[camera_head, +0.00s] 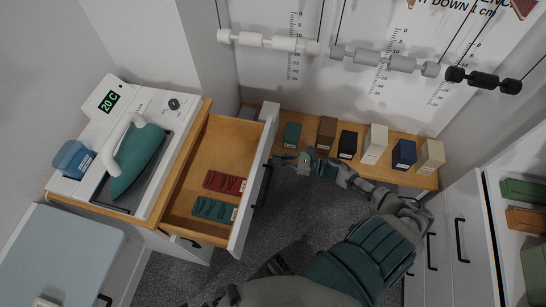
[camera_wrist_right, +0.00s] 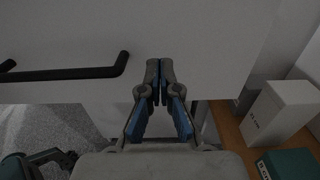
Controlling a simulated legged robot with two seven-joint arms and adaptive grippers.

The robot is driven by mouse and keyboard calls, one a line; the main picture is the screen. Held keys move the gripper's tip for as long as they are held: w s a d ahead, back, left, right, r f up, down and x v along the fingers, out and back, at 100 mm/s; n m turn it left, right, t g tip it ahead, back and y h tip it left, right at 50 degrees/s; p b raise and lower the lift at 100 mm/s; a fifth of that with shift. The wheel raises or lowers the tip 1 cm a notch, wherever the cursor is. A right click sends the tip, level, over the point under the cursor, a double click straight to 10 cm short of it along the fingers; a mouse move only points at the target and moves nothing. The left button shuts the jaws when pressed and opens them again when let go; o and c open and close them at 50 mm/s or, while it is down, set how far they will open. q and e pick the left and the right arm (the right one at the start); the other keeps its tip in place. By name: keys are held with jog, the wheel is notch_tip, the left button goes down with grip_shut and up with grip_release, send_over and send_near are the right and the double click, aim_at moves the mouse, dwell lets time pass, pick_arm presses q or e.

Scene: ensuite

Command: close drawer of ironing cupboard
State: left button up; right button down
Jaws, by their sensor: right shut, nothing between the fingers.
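The ironing cupboard's drawer (camera_head: 212,150) is pulled open to the right, with a wooden inside and a pale front panel. A red item (camera_head: 224,182) and a green item (camera_head: 214,209) lie in it. Its black handle (camera_head: 262,187) is on the front's outer face and also shows at left in the right wrist view (camera_wrist_right: 70,74). My right gripper (camera_head: 281,157) is just outside the front, near its far end. In the right wrist view its fingers (camera_wrist_right: 160,66) are shut and empty, facing the pale panel; contact cannot be told.
A teal iron (camera_head: 138,160) stands on the cupboard top (camera_head: 63,189). A low wooden shelf (camera_head: 265,128) at the back holds several boxes, including a white one (camera_head: 375,144). Drawers with black handles (camera_head: 460,240) stand at right. Grey floor (camera_head: 180,278) lies between.

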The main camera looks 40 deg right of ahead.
jog(key=shift+x, duration=1.05)
jog(key=shift+a, duration=0.1)
